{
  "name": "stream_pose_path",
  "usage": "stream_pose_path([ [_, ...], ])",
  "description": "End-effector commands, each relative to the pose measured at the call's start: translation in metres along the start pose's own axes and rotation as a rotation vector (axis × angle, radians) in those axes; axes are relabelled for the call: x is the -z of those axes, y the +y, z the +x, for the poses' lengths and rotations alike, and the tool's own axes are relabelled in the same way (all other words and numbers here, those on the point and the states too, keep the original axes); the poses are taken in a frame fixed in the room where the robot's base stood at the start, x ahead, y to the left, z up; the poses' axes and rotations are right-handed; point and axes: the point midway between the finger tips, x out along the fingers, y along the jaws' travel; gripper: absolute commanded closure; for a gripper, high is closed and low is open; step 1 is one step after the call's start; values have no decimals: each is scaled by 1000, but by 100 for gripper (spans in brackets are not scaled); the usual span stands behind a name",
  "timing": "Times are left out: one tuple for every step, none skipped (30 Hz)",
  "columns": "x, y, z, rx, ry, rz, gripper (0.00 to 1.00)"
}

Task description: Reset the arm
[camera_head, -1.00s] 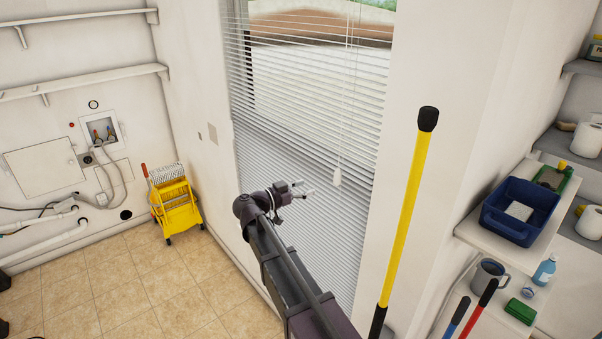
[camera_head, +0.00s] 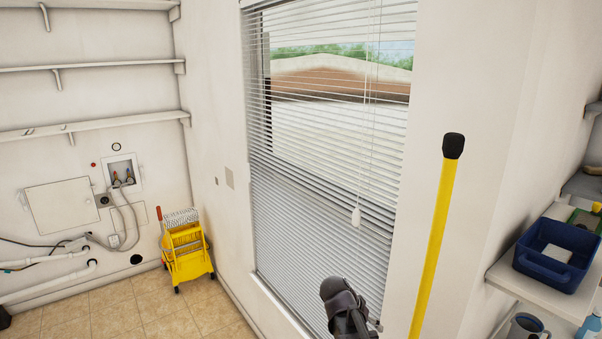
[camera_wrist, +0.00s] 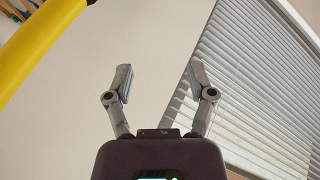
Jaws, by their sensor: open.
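My gripper (camera_wrist: 160,85) is open and empty in the wrist view, with its two fingers spread apart in front of a plain wall. In the head view my arm's dark end (camera_head: 345,308) shows at the bottom, in front of the lower blinds; the fingers are mostly hidden there. A yellow pole (camera_head: 435,240) with a black cap stands just right of my arm. The pole also crosses the upper left of the wrist view (camera_wrist: 30,45), apart from the fingers.
A yellow mop wringer bucket (camera_head: 186,252) stands on the tiled floor by the far corner. Window blinds (camera_head: 320,200) hang behind my arm. A blue tub (camera_head: 556,262) sits on a shelf at the right. Floor around the bucket's left is clear.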

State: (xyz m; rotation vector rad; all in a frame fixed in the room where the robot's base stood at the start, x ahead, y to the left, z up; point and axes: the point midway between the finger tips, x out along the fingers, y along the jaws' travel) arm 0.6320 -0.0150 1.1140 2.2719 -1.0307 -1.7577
Motion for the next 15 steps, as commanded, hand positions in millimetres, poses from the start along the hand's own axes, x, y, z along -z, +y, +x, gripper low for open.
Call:
stream_pose_path([
  [-18, 2, 14, 42, -42, -40, 29],
  [-26, 2, 19, 72, -66, -68, 29],
  [-35, 2, 25, 111, -95, -103, 29],
  [-43, 2, 28, 142, -115, -131, 29],
  [-50, 2, 32, 174, -134, -158, 29],
  [-60, 1, 37, 218, -158, -192, 29],
  [-66, 1, 39, 250, -173, -218, 29],
  [-73, 0, 42, 283, -187, -243, 29],
  [-81, -1, 44, 326, -202, -274, 29],
  [-87, -1, 46, 357, -212, -295, 29],
  [-92, -2, 47, 386, -219, -316, 29],
  [-98, -3, 48, 422, -228, -339, 29],
  [-102, -3, 49, 446, -233, -355, 29],
  [-105, -3, 49, 467, -236, -369, 29],
  [-108, -4, 49, 493, -239, -385, 29],
])
